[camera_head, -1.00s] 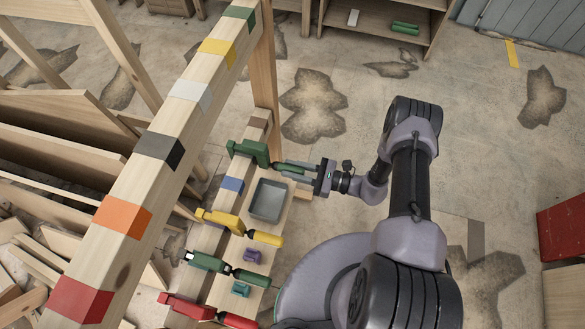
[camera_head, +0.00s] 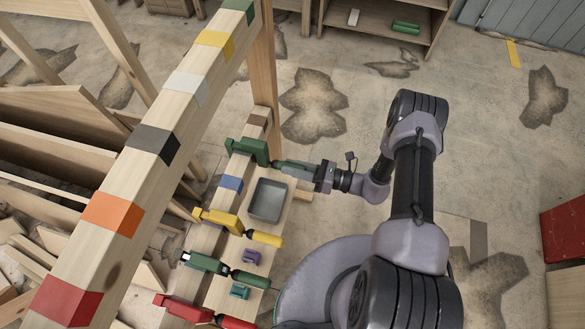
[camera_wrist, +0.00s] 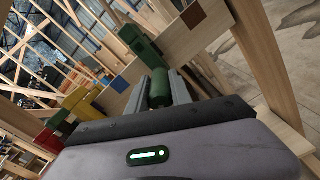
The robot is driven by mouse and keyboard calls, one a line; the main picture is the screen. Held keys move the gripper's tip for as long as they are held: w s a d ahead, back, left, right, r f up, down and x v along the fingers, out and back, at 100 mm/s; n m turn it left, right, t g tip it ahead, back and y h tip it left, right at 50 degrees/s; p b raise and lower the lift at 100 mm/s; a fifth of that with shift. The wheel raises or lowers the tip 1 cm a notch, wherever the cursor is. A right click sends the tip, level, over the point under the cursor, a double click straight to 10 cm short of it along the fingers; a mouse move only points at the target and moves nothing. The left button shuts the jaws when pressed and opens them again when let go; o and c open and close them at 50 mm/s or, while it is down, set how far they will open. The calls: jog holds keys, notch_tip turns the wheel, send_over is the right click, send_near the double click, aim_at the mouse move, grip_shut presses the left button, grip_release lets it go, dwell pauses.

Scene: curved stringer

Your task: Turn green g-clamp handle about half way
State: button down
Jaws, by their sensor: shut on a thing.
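The green g-clamp (camera_head: 247,149) sits on the lower beam at the far end, with its handle pointing right toward my arm. In the wrist view its green body (camera_wrist: 141,45) stands ahead and its green handle (camera_wrist: 160,88) lies between my two fingers. My gripper (camera_head: 296,167) is shut on this handle; in the wrist view my fingers (camera_wrist: 162,92) flank it on both sides. The handle is mostly hidden by my fingers in the head view.
A grey tray (camera_head: 266,213) sits on the shelf nearby. A yellow clamp (camera_head: 221,218), a second green clamp (camera_head: 207,264) and a red clamp (camera_head: 185,308) line the lower beam. A long beam with colored bands (camera_head: 188,95) runs above at left.

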jog(key=m+b, duration=0.1)
jog(key=m, duration=0.5)
jog(key=shift+f+b, duration=0.15)
jog(key=shift+b, duration=0.25)
jog(key=m+b, duration=0.1)
jog(key=m, duration=0.4)
jog(key=shift+w+m, duration=0.1)
jog(key=shift+m, duration=0.3)
jog(key=c, duration=1.1)
grip_release()
jog(key=shift+c, duration=0.2)
jog(key=p+v, duration=0.3)
jog(key=v, duration=1.4)
jog(key=shift+d, duration=0.25)
